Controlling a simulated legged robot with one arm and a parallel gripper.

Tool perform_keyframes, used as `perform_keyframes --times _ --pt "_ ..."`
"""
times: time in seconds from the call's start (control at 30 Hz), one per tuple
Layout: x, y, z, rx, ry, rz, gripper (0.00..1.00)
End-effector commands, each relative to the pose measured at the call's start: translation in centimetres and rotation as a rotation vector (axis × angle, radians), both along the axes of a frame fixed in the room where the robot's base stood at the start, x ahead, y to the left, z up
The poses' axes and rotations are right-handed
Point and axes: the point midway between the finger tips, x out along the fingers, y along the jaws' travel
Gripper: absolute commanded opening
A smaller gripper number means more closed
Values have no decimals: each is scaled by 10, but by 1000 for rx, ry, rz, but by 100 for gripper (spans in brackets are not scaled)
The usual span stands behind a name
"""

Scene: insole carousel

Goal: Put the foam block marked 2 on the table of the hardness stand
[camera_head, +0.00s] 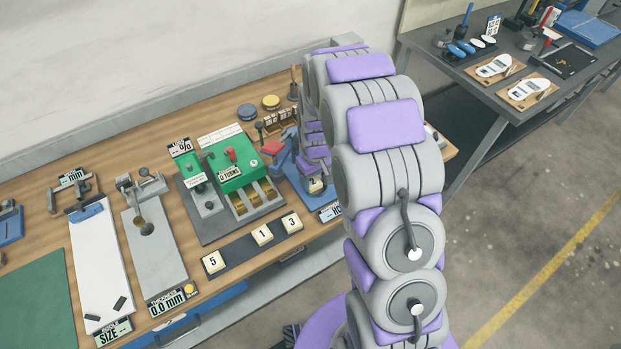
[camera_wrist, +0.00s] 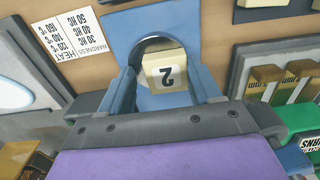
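The foam block marked 2 (camera_wrist: 166,72) is pale cream with a black 2 on a white label. In the wrist view it sits between the blue-grey fingertips of my gripper (camera_wrist: 164,82), which close in on both its sides. The round dark table of the hardness stand (camera_wrist: 150,43) shows just behind and under the block, above the blue base plate (camera_wrist: 125,22). Whether the block rests on the table or hangs just over it cannot be told. In the head view the block (camera_head: 316,184) shows below my arm, at the blue stand.
A dark strip (camera_head: 238,252) at the bench's front edge holds blocks marked 5 (camera_head: 213,262), 1 (camera_head: 262,234) and 3 (camera_head: 291,222), with an empty place. The green unit (camera_head: 230,165) stands left of the hardness stand, close to my gripper.

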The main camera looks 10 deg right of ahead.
Motion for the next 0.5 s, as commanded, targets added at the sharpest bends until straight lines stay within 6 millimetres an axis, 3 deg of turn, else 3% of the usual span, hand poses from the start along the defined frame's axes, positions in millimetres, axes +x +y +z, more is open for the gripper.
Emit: perform_keyframes --times 0.5 --pt "0 8 4 -9 -1 -1 72"
